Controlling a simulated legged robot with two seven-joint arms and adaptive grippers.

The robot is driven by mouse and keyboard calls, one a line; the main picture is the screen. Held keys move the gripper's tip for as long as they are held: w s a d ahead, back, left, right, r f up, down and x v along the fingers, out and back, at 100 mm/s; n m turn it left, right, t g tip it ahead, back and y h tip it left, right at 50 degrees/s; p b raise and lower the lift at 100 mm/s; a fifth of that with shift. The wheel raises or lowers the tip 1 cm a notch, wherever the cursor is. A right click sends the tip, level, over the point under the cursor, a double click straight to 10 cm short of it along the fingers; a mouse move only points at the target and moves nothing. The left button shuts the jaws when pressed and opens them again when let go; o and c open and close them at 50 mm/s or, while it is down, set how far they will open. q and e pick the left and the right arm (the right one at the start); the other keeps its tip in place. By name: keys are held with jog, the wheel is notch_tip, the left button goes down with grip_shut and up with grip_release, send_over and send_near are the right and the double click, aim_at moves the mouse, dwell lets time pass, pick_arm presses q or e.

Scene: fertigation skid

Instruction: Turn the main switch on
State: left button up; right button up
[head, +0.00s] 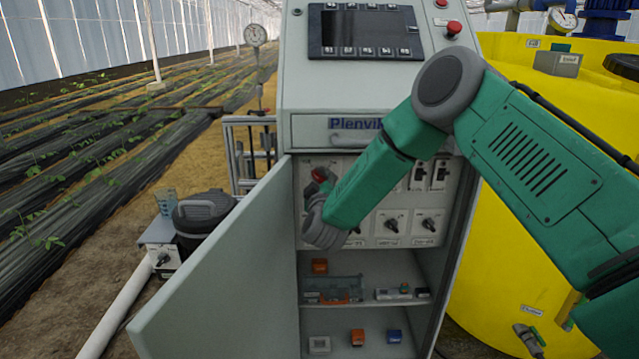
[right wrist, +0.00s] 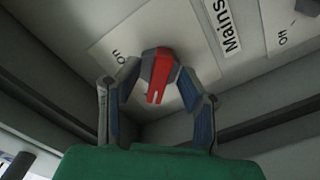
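The main switch, a red and grey handle, sits on a light plate behind the open cabinet door. In the right wrist view the main switch (right wrist: 160,72) is between my right gripper's fingers, beside a "Mains" label (right wrist: 224,25). The word "on" (right wrist: 118,55) is on the plate to its left. My right gripper (right wrist: 158,88) has a finger on each side of the handle, and the tips look closed against it. In the head view my right gripper (head: 320,190) partly covers the main switch (head: 321,174). My left gripper is out of view.
The grey cabinet door (head: 225,270) stands open to the left. More breakers and rotary switches (head: 391,224) are right of my gripper. Shelves below hold small orange and blue parts (head: 394,336). A yellow tank (head: 515,255) stands close on the right. A dark bin (head: 203,215) is at left.

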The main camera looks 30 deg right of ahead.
jog(key=shift+d+f, duration=0.15)
jog(key=shift+d, duration=0.3)
jog(key=shift+a, duration=0.4)
grip_shut()
jog(key=shift+w+a+r, duration=0.1)
jog(key=shift+a+r, duration=0.1)
jog(key=shift+a, duration=0.2)
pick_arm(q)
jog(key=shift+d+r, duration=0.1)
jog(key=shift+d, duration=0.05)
pick_arm(e)
jog(key=shift+d, duration=0.1)
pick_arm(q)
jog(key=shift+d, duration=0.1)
pick_arm(e)
jog(key=shift+d, duration=0.1)
